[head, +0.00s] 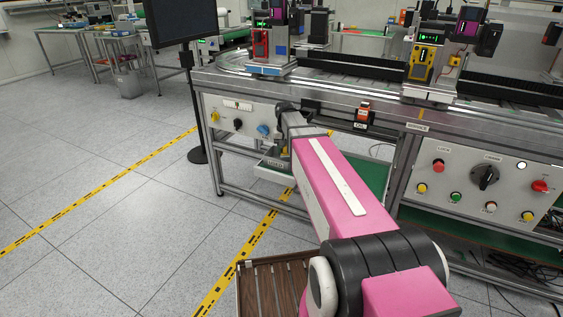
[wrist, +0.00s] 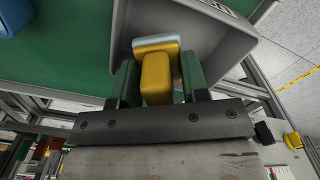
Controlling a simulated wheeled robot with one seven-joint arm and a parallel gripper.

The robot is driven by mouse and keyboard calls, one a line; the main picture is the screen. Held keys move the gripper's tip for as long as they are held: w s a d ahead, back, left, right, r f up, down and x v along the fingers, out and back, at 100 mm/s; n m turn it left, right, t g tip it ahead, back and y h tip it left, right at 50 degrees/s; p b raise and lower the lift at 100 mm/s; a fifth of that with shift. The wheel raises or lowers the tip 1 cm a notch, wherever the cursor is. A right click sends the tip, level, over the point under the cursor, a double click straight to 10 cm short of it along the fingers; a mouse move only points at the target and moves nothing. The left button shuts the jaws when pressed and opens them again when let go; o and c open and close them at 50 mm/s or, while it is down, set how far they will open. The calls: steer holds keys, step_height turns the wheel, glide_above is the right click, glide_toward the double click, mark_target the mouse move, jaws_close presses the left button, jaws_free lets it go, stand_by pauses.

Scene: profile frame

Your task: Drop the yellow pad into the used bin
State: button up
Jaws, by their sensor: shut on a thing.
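The yellow pad (wrist: 157,78) is between the two green fingers of my gripper (wrist: 158,82) in the wrist view, with a pale blue-white layer at its far edge. My gripper is shut on it. A grey bin (wrist: 237,50) lies beyond and below the pad, which appears over its opening. A partly cut-off label shows on the bin's rim, too little to read. In the head view a pale grey bin (head: 272,173) shows under the bench beside my arm's end; my gripper and the pad cannot be made out clearly there.
A green shelf (wrist: 80,45) surrounds the bin, with a blue container (wrist: 14,16) at the left in the wrist view. The metal bench (head: 330,105) with machines stands above in the head view. A monitor (head: 181,18) stands at its left. Open floor (head: 95,165) lies left.

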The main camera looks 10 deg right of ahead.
steer(key=shift+f, duration=0.3)
steer(key=o, duration=1.2)
step_height(320, 180, up, 11)
steer(key=shift+f, duration=0.1)
